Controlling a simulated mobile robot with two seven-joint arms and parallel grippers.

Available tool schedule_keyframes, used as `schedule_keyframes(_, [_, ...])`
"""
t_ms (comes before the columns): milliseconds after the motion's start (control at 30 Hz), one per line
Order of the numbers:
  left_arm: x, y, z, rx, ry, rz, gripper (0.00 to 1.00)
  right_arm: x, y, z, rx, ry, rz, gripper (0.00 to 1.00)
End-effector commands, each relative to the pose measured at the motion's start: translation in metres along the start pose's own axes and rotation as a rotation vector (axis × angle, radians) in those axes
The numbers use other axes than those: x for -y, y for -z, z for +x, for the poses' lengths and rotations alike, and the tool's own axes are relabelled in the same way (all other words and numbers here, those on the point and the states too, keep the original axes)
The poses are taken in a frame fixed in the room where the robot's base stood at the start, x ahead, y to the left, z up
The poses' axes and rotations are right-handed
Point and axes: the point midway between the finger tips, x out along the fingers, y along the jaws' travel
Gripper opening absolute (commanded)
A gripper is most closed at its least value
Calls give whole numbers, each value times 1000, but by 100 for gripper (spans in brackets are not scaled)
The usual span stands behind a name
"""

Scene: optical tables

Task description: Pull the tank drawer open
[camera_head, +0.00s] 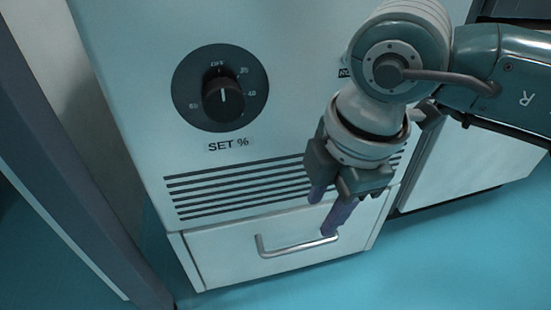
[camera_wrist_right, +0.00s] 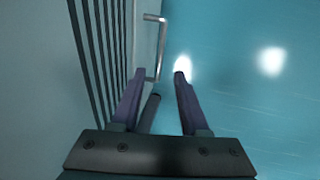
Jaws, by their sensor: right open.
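The tank drawer (camera_head: 222,256) is the pale front panel low on a white cabinet, and it looks shut or nearly so. Its silver bar handle (camera_head: 297,247) runs across the panel; in the right wrist view the handle (camera_wrist_right: 161,48) lies ahead of the fingertips, between their lines. My right gripper (camera_head: 328,212) is open, with purple fingers pointing down at the handle's right end. In its wrist view the gripper (camera_wrist_right: 156,82) shows nothing clearly held between the fingers. Whether a finger touches the handle I cannot tell. My left gripper is out of view.
Above the drawer are dark vent slots (camera_head: 235,188) and a black SET % dial (camera_head: 221,88). A dark upright post (camera_head: 75,165) stands at the left. Another pale cabinet (camera_head: 465,165) stands at the right. The teal floor (camera_head: 440,265) in front is clear.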

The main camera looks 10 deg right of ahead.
Motion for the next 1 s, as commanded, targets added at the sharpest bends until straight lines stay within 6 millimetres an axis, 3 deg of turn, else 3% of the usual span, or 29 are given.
schedule_keyframes(233, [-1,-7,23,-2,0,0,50,1,-13,25,52,2,21,45])
schedule_keyframes(600, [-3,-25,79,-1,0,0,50,2,-15,91,47,1,20,45])
schedule_keyframes(800, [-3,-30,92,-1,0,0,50,1,-16,106,46,1,19,45])
schedule_keyframes(1000, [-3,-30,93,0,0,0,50,0,-16,107,46,1,19,45])
